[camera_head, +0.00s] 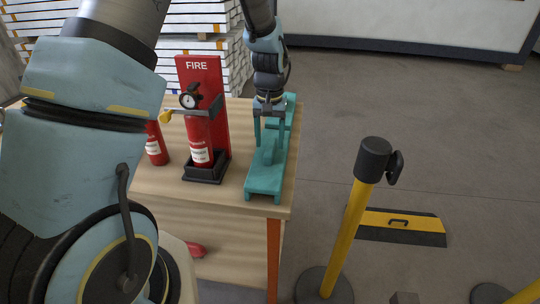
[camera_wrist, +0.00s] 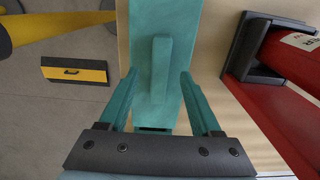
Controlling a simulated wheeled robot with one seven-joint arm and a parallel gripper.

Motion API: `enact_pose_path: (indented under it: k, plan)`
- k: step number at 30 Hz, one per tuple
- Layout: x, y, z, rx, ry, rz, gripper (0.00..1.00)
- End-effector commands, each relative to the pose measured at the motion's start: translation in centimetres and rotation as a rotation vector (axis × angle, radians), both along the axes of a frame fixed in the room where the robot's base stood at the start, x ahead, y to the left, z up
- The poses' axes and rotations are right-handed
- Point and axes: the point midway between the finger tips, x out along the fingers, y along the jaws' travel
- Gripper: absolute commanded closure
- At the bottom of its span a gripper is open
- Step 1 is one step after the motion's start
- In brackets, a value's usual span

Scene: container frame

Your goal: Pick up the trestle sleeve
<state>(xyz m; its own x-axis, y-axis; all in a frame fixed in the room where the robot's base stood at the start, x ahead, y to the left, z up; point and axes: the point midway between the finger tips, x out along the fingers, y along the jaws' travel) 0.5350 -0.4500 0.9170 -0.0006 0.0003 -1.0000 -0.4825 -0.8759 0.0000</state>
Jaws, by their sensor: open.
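The trestle sleeve (camera_head: 265,183) is a long teal piece lying along the right edge of the wooden table, with a raised rib along its middle. It also fills the centre of the wrist view (camera_wrist: 155,18), with the rib running lengthwise. My gripper (camera_head: 269,143) points down over the sleeve with its two teal fingers apart. In the wrist view my gripper (camera_wrist: 158,76) is open, with one finger on each side of the rib. Nothing shows as clamped, and I cannot tell whether the fingers touch the sleeve.
A fire extinguisher (camera_head: 199,138) on a red stand (camera_head: 215,80) is just left of the sleeve, with another red extinguisher (camera_head: 156,144) further left. A yellow post (camera_head: 347,225) with a black top stands right of the table. A yellow-black block (camera_head: 400,226) lies on the floor.

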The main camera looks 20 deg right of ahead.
Motion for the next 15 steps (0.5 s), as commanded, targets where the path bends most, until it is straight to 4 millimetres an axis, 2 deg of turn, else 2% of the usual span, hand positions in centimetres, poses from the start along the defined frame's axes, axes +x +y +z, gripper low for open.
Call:
enact_pose_path:
  k: [4,11,15]
  plan:
    - [-0.1,0.0,-1.4,0.0,0.001,0.0,0.35]
    - [0.0,0.0,-1.7,-0.001,0.0,0.0,0.35]
    - [0.0,0.0,-1.7,-0.001,0.0,0.0,0.47]
